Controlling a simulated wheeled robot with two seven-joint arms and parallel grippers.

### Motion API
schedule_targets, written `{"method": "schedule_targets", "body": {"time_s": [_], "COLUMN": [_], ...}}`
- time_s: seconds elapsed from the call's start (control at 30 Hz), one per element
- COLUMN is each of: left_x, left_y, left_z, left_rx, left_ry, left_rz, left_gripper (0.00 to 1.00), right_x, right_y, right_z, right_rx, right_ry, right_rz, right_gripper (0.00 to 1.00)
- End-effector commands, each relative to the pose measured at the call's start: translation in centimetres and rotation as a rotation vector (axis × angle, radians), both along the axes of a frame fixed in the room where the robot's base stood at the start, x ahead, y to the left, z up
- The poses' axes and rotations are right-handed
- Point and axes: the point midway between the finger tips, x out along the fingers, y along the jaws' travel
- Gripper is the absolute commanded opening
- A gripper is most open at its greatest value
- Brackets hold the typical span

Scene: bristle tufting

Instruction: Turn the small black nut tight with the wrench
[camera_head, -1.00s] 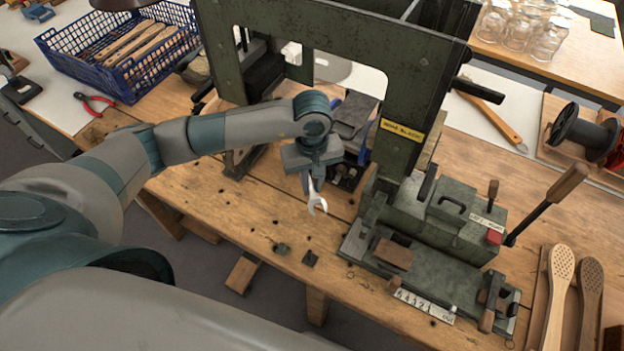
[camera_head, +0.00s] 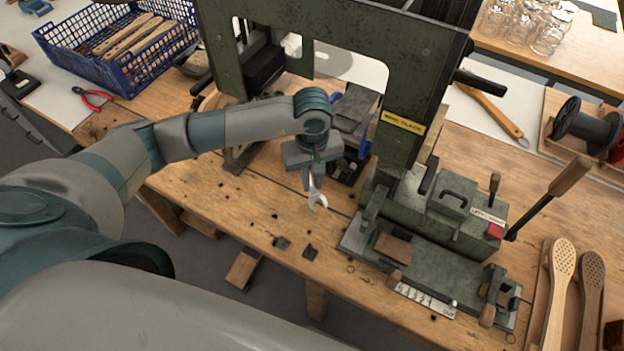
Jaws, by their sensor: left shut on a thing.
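My left gripper (camera_head: 310,178) points down over the front part of the workbench and is shut on a silver wrench (camera_head: 317,199). The wrench hangs with its open jaw downward, in front of the green machine's opening. A small dark lump (camera_head: 282,243) and a flat dark square piece (camera_head: 310,252) lie on the bench near its front edge, below the wrench in the picture and apart from it. I cannot tell which dark piece, if any, is the small black nut. My right gripper is not in view.
The green machine frame (camera_head: 405,90) stands behind and right of the gripper, with a green base fixture (camera_head: 440,215) and a lever (camera_head: 550,197). A blue crate (camera_head: 125,75) is at the back left. Brush bodies (camera_head: 563,290) lie at the right. The bench's front left is mostly clear.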

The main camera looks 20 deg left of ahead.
Motion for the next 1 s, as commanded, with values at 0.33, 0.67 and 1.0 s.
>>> {"method": "schedule_targets", "body": {"time_s": [0.33,0.67,1.0], "left_x": [-0.01,-0.03,-0.01], "left_y": [-0.01,-0.01,-0.01], "left_z": [0.00,0.05,0.00], "left_rx": [0.000,0.000,-0.001], "left_ry": [-0.001,0.000,-0.001], "left_rz": [-0.001,0.000,0.000], "left_gripper": [0.00,0.00,0.00], "right_x": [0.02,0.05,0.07], "right_y": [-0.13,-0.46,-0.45], "right_z": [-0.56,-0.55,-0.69], "right_rx": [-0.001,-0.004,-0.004], "right_ry": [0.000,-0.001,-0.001], "right_rz": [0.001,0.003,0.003], "right_gripper": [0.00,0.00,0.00]}}
